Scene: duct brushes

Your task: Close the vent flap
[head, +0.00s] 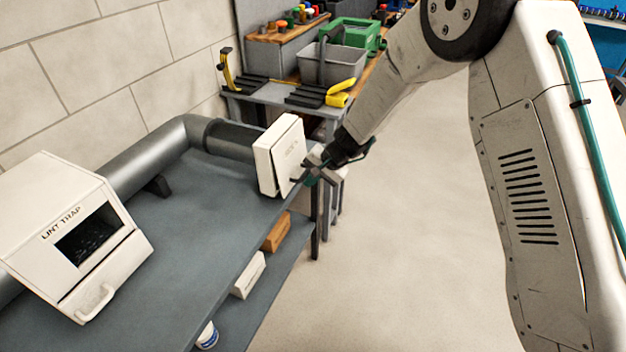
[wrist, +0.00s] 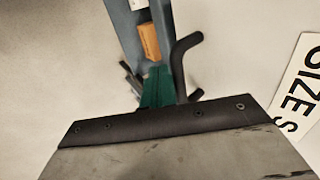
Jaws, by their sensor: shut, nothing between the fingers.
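The vent hood (head: 264,170) is a white box on the end of a grey duct, at the table's far end. Its flap (head: 287,152) is a white plate with faint lettering on the outer face. The flap stands close to the box; I cannot tell whether a narrow gap remains. My gripper (head: 312,172) is shut and empty, beside the flap's lower right edge; contact is unclear. In the wrist view, a white lettered panel (wrist: 302,85), likely the flap, shows at the right edge, cut off by the frame.
A lint trap box (head: 85,235) with a handle stands on the blue-grey table (head: 190,265), joined to the duct (head: 150,165). An orange-brown block (head: 276,232) and a white box (head: 249,275) are on the shelf below. The floor (head: 400,260) at right is clear.

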